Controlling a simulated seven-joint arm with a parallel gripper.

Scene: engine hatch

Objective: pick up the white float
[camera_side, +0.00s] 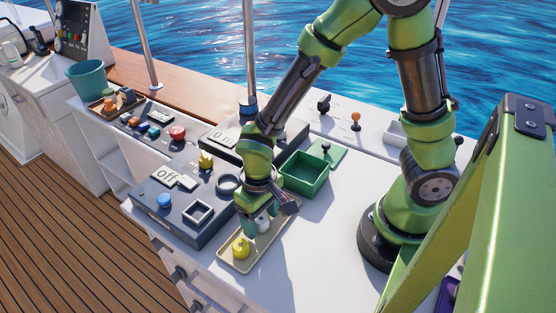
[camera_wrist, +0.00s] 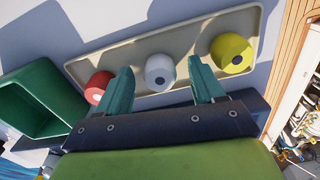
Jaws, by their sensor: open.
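The white float (camera_wrist: 160,71) stands in the middle of a beige tray (camera_wrist: 136,42), between a red float (camera_wrist: 97,88) and a yellow float (camera_wrist: 231,53). In the side view the white float (camera_side: 262,223) is partly hidden by my gripper, and the yellow float (camera_side: 240,247) stands at the tray's near end. My gripper (camera_wrist: 163,88) is open and empty, its two teal fingers spread to either side of the white float in the wrist view. In the side view my gripper (camera_side: 256,226) is low over the tray. I cannot tell whether a finger touches the float.
A green bin (camera_side: 303,174) stands just behind the tray; it also shows at left in the wrist view (camera_wrist: 42,105). A dark control panel (camera_side: 183,208) with a blue button, a square frame and a ring lies left of the tray. The white counter right of the tray is clear.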

